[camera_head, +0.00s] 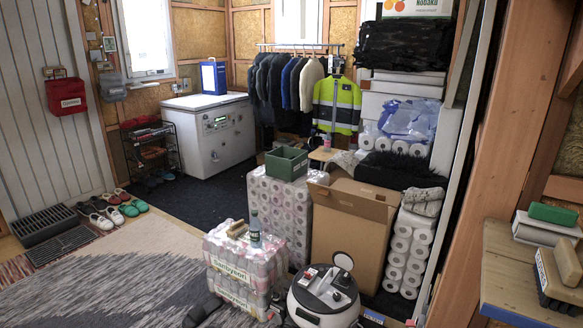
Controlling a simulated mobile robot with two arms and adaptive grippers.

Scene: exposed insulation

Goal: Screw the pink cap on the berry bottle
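A small bottle (254,228) stands upright on a shrink-wrapped pack (243,268) in the lower middle. It looks dark with a greenish tint, and its label is too small to read. Another small bottle (327,143) with pinkish and greenish colours stands farther back, near a small wooden stool (322,155). I cannot tell which one is the berry bottle. I cannot make out a separate pink cap. Neither of my grippers is in view.
A tall stack of wrapped rolls (280,205) carries a green crate (286,163). An open cardboard box (350,235) and a white round machine (323,297) stand close by. A wooden bench (510,275) is at right. The patterned rug (110,270) at left is mostly clear.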

